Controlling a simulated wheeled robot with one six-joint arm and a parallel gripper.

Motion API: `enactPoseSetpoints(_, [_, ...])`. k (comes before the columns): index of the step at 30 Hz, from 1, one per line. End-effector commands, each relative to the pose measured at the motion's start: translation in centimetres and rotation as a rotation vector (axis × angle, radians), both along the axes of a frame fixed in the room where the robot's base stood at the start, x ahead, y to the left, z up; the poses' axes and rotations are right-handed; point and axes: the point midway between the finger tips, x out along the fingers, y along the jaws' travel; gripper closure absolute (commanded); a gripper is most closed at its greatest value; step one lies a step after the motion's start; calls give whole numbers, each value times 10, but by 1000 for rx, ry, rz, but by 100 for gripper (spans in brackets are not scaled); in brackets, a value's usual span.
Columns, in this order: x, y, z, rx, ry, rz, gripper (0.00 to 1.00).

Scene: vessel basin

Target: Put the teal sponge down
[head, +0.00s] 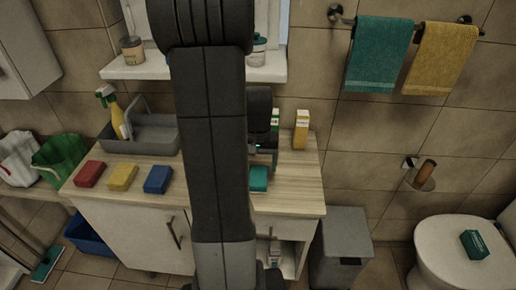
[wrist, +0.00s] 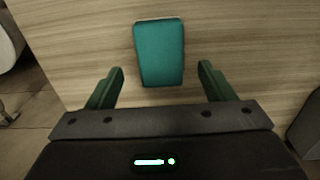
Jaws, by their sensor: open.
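The teal sponge (wrist: 159,53) lies flat on the wooden counter in the wrist view. It also shows in the head view (head: 259,178) to the right of my arm, which hides part of the counter. My gripper (wrist: 160,78) is open, its two green fingers apart. The sponge lies ahead of and between the fingertips, with a clear gap on each side. Nothing is held.
Red (head: 89,173), yellow (head: 122,177) and blue (head: 158,179) sponges lie in a row on the counter (head: 297,190). A grey basin (head: 158,136) stands behind them. A yellow-and-white carton (head: 301,130) stands at the back right. Counter right of the teal sponge is clear.

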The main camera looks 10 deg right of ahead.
Motion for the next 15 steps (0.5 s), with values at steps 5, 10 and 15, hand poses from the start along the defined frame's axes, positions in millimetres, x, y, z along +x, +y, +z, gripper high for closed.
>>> enactPoseSetpoints(5, [0,0,37,0,-5,0,24])
enactPoseSetpoints(10, [0,0,58,-1,-2,0,24])
enactPoseSetpoints(15, [0,0,65,0,0,0,24])
